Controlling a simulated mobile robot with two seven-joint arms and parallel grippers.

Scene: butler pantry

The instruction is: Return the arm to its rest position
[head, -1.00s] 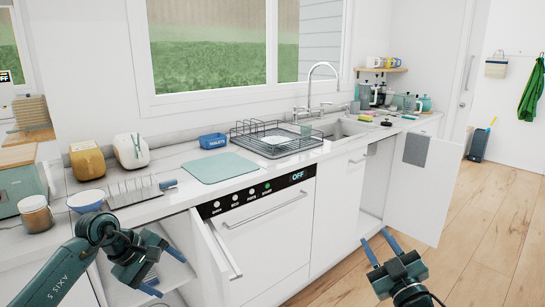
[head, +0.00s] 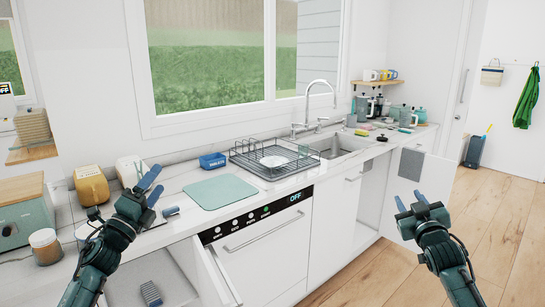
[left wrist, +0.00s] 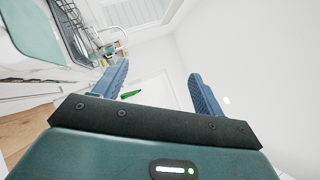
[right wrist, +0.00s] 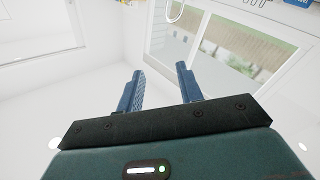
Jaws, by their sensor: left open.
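My left gripper (head: 156,183) is raised over the counter at the left in the head view, its fingers pointing up. It is open and empty; the left wrist view shows its two blue fingers (left wrist: 160,82) apart with nothing between them. My right gripper (head: 409,198) is raised at the right, in front of the open cabinet door. Its fingers are apart and empty, as the right wrist view shows (right wrist: 158,82).
A drawer or cabinet (head: 170,268) stands open below the left arm, with a small grey ribbed thing (head: 151,293) inside. The cabinet door (head: 424,180) under the sink is open.

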